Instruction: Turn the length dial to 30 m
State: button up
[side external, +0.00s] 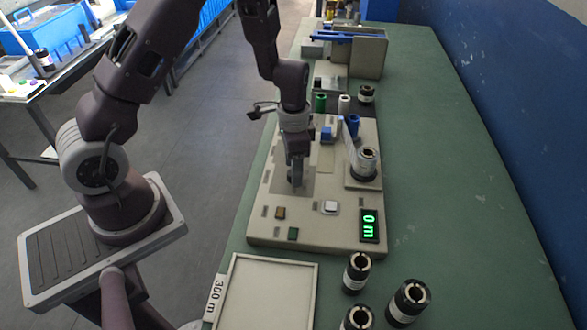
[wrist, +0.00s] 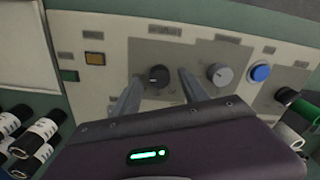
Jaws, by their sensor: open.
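The grey control panel (side external: 330,236) lies on the bench, and its display (side external: 369,226) reads "0 m" in green. In the wrist view a small dark dial (wrist: 157,76) with a light pointer mark sits between my two fingers, and a larger grey dial (wrist: 220,74) is to its right. Their labels are too blurred to read, so I cannot tell which is the length dial. My gripper (wrist: 160,79) is open, with one finger on each side of the dark dial. I cannot tell whether they touch it. In the side view my gripper (side external: 295,182) points down at the panel and hides the dials.
A blue button (wrist: 260,73) and a black knob (wrist: 287,95) are right of the grey dial. Amber (wrist: 95,58) and green (wrist: 69,76) buttons are on the left. An empty tray (side external: 268,297) marked "300 m" and black-and-white rolls (side external: 408,302) stand in front of the panel.

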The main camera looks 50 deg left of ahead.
jog(key=shift+f, duration=0.55)
grip_shut()
